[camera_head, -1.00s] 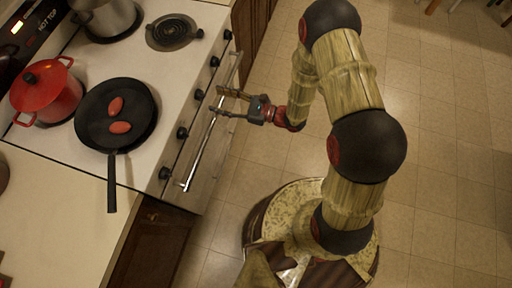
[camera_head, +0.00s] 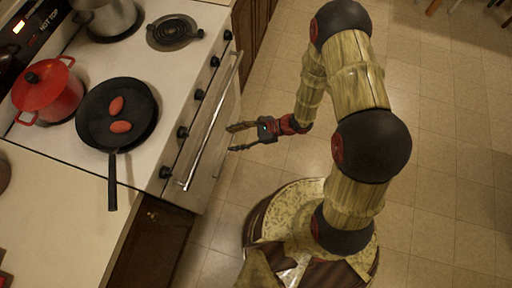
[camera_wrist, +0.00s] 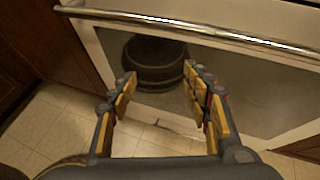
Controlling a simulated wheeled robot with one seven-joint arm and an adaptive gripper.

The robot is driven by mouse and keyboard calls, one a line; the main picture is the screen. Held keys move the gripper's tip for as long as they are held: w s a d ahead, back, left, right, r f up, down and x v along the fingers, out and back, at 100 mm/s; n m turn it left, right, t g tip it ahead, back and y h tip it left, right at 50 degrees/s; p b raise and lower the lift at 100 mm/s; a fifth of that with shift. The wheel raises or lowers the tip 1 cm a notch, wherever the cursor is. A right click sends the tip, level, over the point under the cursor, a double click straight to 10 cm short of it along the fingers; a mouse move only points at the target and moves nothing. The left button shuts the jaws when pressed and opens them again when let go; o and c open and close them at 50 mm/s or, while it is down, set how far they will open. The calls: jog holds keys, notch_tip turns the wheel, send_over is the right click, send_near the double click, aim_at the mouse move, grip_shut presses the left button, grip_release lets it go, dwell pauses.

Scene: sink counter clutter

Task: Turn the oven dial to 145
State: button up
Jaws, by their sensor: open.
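The oven front carries a row of several small black dials, among them one near the front end (camera_head: 165,172), one above it (camera_head: 182,132) and another further along (camera_head: 199,94). Their markings are too small to read. My gripper (camera_head: 235,138) is open and empty, out over the floor side of the oven door, apart from the dials and the handle. In the wrist view my gripper (camera_wrist: 158,78) has its fingers spread in front of the oven door's dark window (camera_wrist: 245,85). No dial shows in the wrist view.
The long metal door handle (camera_head: 209,125) lies between my gripper and the dials; it also crosses the top of the wrist view (camera_wrist: 200,30). A black pan (camera_head: 90,105) with two red items, a red pot (camera_head: 50,95) and a steel pot (camera_head: 108,20) stand on the stove.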

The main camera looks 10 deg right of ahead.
jog(key=s+d+f+n+g+h, duration=0.3)
jog(key=s+d+f+n+h, duration=0.1)
jog(key=s+d+f, duration=0.2)
jog(key=shift+s+d+f+n+h, duration=0.3)
jog(key=shift+s+d+f+h, duration=0.1)
jog(key=shift+d+f, duration=0.4)
jog(key=s+d+r+n+g, duration=0.1)
jog(key=s+r+n+g, duration=0.2)
jog(key=s+r, duration=0.2)
jog(key=d+r+n+t+h, duration=0.2)
jog(key=d+r, duration=0.3)
jog(key=r, duration=1)
jog(key=w+d+r+n+t+h, duration=0.1)
jog(key=d+r+n+t+h, duration=0.2)
jog(key=r, duration=1.1)
jog(key=d+r+n+t+h, duration=0.2)
jog(key=d+r+n+t, duration=0.3)
jog(key=r, duration=1)
jog(key=shift+w+d+r+n+t+h, duration=0.15)
jog(key=shift+d+r+n+t+h, duration=0.25)
jog(key=shift+d, duration=0.6)
